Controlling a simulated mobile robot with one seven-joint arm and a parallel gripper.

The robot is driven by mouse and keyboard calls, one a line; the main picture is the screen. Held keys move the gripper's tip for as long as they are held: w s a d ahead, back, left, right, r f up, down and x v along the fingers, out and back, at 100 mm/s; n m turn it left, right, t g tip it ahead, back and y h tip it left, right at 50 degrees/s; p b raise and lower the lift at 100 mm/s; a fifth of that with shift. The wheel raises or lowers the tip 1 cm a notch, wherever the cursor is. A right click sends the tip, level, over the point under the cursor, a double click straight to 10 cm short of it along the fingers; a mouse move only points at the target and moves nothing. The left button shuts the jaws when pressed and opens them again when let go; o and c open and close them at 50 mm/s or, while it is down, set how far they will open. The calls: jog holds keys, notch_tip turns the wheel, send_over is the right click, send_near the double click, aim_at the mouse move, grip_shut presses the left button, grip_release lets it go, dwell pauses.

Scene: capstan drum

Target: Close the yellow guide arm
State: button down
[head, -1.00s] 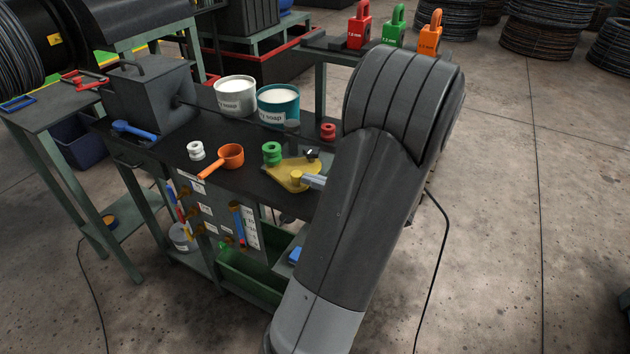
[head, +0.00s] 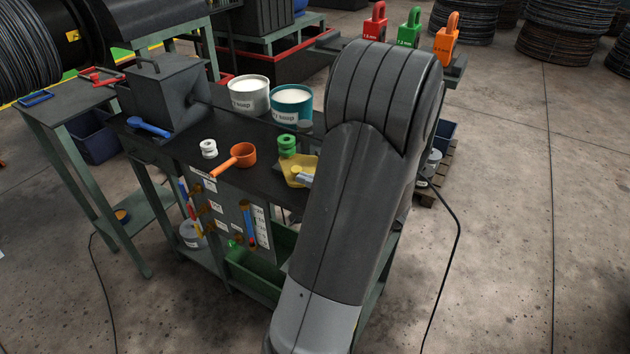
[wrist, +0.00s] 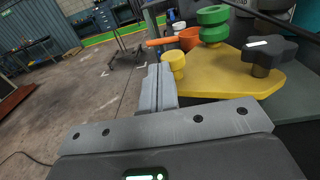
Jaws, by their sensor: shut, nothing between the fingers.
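The yellow guide arm (head: 300,162) is a flat yellow plate on the dark bench top. In the wrist view its plate (wrist: 225,72) carries a green grooved roller (wrist: 212,25) and a short yellow knob (wrist: 175,66) at its near corner. A black lobed knob (wrist: 268,55) stands over its right part. My gripper (wrist: 158,68) is shut and empty, its grey fingertips close beside the yellow knob on the left. I cannot tell whether they touch. In the head view my arm hides the plate's right part and most of the gripper.
An orange ladle-like cup (head: 240,157) and a white roller (head: 208,148) stand left of the guide arm. Two soap tubs, one white (head: 248,97) and one teal (head: 291,104), stand behind. A blue-handled tool (head: 149,127) lies by the grey box.

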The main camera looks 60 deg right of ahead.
jog(key=shift+w+a, duration=0.1)
jog(key=shift+w, duration=1.35)
jog(key=shift+w+d, duration=0.25)
jog(key=shift+w, duration=0.95)
